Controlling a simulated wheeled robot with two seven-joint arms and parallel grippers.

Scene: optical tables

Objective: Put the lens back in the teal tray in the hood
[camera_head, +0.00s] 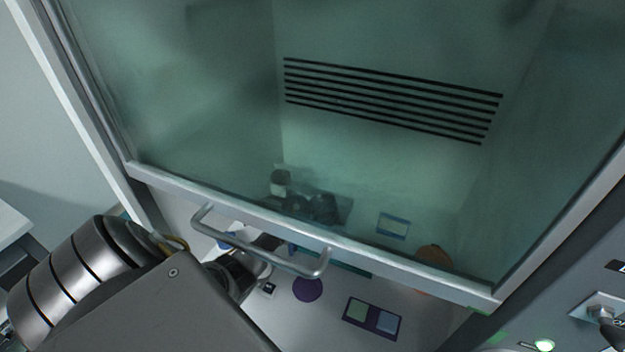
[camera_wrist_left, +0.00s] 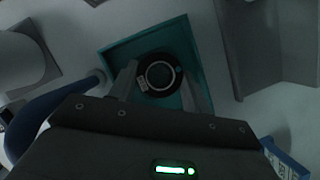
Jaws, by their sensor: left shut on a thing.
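The lens (camera_wrist_left: 160,76), a round piece in a dark ring mount, shows in the left wrist view between the fingers of my left gripper (camera_wrist_left: 160,88). The gripper is shut on it. The teal tray (camera_wrist_left: 118,51) lies beneath, and the lens appears within its outline; I cannot tell whether it touches the tray floor. In the head view my left arm reaches under the hood sash, and its gripper is mostly hidden behind the handle and glass. A teal strip of the tray (camera_head: 352,268) shows just right of the handle. My right gripper is not in view.
The sash handle (camera_head: 262,250) hangs close over my left arm. A purple disc (camera_head: 307,289) and a purple two-pad holder (camera_head: 372,318) lie in front. An orange disc (camera_head: 433,256) and dark equipment (camera_head: 312,207) stand behind the glass. A blue curved thing (camera_wrist_left: 50,112) is left of the tray.

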